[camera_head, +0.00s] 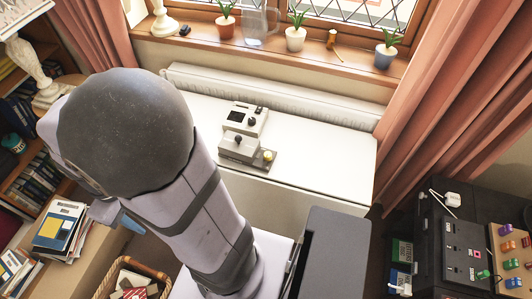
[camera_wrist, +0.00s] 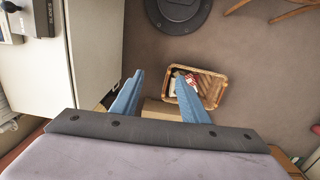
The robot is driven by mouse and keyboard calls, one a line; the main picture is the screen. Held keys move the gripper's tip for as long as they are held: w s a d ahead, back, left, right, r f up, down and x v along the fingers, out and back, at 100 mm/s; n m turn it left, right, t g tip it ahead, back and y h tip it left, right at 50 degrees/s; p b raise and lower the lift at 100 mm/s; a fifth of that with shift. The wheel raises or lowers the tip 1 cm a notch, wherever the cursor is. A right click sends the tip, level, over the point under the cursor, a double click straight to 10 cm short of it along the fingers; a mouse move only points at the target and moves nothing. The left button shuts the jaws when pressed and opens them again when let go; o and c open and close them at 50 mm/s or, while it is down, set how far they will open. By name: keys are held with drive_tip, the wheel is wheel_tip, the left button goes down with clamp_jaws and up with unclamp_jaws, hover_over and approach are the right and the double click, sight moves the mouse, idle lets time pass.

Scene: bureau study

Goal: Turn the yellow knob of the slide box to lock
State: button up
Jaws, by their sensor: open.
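The slide box (camera_head: 236,151) sits on the white cabinet top, a pale block with a black knob on a grey base. Its yellow knob (camera_head: 267,155) is small and round, at the base's right end; its turn position is too small to read. In the wrist view a grey box edge marked with lettering (camera_wrist: 48,16) shows at the top left, cut off, with no yellow knob visible. My gripper (camera_wrist: 158,80) is open and empty, its blue fingers above the floor and basket, away from the slide box. In the head view my arm hides most of it.
A second device (camera_head: 246,117) with a dark screen stands just behind the slide box. The white cabinet top (camera_head: 325,160) is clear to the right. A wicker basket (camera_wrist: 209,88) stands on the floor. Potted plants line the sill behind; a black cabinet (camera_head: 460,235) stands at right.

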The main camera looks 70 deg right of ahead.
drive_tip(key=w+d+f+g+b, duration=0.1)
drive_tip(key=w+d+f+b, duration=0.1)
drive_tip(key=d, duration=0.8)
drive_tip(key=g+b, duration=0.3)
drive_tip(key=b, duration=0.1)
approach(268, 154)
drive_tip(key=shift+m+y, duration=0.3)
drive_tip(key=shift+y, duration=0.1)
drive_tip(key=shift+d+p+x, duration=0.15)
drive_tip(key=shift+p+x, duration=0.1)
drive_tip(key=shift+x, duration=1.8)
drive_tip(key=shift+d+p+x, duration=0.1)
drive_tip(key=shift+p+x, duration=0.15)
drive_tip(key=shift+x, duration=1.75)
clamp_jaws()
